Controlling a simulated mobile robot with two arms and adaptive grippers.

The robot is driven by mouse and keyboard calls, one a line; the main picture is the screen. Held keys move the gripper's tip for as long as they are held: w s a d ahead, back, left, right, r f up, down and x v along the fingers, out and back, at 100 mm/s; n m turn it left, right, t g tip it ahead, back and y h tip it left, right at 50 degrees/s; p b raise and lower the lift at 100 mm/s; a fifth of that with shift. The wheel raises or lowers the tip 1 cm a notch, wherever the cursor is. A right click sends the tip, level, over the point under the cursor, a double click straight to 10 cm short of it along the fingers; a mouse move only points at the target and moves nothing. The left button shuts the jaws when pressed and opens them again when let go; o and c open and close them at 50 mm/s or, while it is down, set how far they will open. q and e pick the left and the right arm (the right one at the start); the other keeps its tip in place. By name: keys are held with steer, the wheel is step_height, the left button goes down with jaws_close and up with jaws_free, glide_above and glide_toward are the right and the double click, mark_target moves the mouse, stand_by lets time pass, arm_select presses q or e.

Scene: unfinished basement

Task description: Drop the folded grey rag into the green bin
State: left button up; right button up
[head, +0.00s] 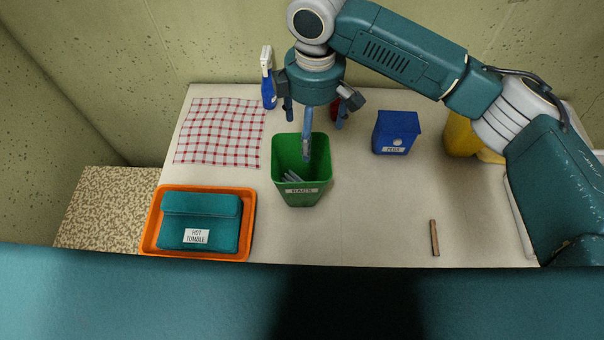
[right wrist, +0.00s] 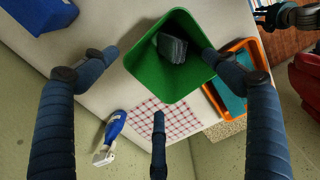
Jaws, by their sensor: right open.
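The green bin (head: 301,196) stands upright on the table in the head view, with a pale label on its front. It also shows in the right wrist view (right wrist: 147,75). The folded grey rag (right wrist: 172,47) lies inside the bin, near its wall. In the head view a grey bit of the rag (head: 292,177) shows low in the bin. My right gripper (head: 313,122) is above the bin, its fingers spread and empty, apart from the rag. A dark mechanical part, apparently my left gripper (right wrist: 292,15), shows at the right wrist view's top right; its jaws are unclear.
An orange tray (head: 152,232) with a teal pouch (head: 199,212) is left of the bin. Behind are a checked cloth (head: 219,132) and a blue spray bottle (head: 268,92). A blue box (head: 396,132), yellow object (head: 461,135) and brown stick (head: 434,238) are right.

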step_height(320, 180, up, 11)
steer(key=shift+f, duration=0.2)
steer(key=shift+s+f, duration=0.1)
stand_by(0.5)
